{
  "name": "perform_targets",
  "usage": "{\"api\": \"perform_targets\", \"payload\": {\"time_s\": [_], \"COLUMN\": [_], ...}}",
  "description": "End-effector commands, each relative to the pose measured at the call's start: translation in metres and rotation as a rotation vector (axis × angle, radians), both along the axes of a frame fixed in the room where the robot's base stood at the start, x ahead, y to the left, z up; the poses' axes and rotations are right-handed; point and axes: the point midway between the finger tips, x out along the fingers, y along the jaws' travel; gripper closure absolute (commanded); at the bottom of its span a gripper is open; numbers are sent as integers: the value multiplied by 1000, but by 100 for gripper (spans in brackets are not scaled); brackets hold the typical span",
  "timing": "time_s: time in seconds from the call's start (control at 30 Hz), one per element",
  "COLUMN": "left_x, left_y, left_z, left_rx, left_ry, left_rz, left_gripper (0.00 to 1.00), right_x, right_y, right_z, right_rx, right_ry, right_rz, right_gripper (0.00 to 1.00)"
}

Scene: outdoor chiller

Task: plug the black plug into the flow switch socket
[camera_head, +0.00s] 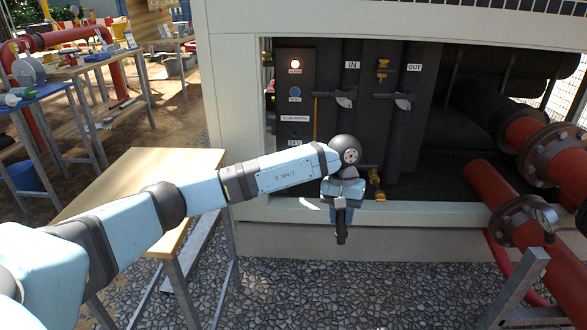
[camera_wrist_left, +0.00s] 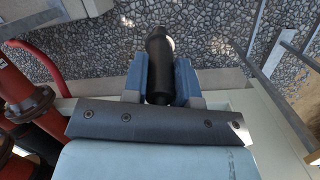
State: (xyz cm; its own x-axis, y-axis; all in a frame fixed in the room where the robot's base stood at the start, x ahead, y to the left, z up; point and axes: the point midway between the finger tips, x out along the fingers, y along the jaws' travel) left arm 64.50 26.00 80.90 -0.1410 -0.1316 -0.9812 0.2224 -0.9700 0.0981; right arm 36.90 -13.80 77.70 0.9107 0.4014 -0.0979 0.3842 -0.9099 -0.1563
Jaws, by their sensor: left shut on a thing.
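My left gripper (camera_head: 341,212) hangs pointing down in front of the chiller's lower frame. It is shut on the black plug (camera_head: 341,236), which sticks out below the fingers. In the left wrist view the plug (camera_wrist_left: 159,58) sits between the two blue fingers (camera_wrist_left: 161,82), with a paler end. The dark control panel (camera_head: 294,72) is inside the chiller opening, up and left of the gripper. It carries the flow switch label (camera_head: 294,118); the socket near this label is too dark to make out clearly. My right gripper is not in view.
A lit alarm lamp (camera_head: 295,65) and a blue reset button (camera_head: 295,92) are on the panel. Dark pipes marked IN and OUT stand right of it. A wooden table (camera_head: 130,180) is at left. Red flanged pipes (camera_head: 500,195) are at right. Gravel lies below.

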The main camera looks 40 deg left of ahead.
Motion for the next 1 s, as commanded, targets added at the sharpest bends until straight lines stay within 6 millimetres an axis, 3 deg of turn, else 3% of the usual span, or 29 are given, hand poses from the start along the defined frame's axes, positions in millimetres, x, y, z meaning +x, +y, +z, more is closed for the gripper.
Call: {"api": "perform_targets", "payload": {"time_s": [0.03,0.13,0.2,0.4,0.63,0.8,1.0], "left_x": [14,36,43,42,42,62,96], "left_y": [7,30,47,84,118,144,170], "left_z": [-24,-48,-75,-151,-218,-247,-253], "left_rx": [-30,-88,-135,-256,-402,-535,-679], "left_ry": [33,84,113,153,165,142,88], "left_rz": [78,250,374,641,908,1122,1353], "left_gripper": [100,100,100,100,100,100,100], "right_x": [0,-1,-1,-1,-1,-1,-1], "right_y": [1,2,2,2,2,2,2], "right_z": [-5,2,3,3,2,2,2], "right_rx": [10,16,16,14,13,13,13], "right_ry": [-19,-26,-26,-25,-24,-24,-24], "right_rz": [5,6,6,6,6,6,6], "right_gripper": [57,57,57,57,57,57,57]}}
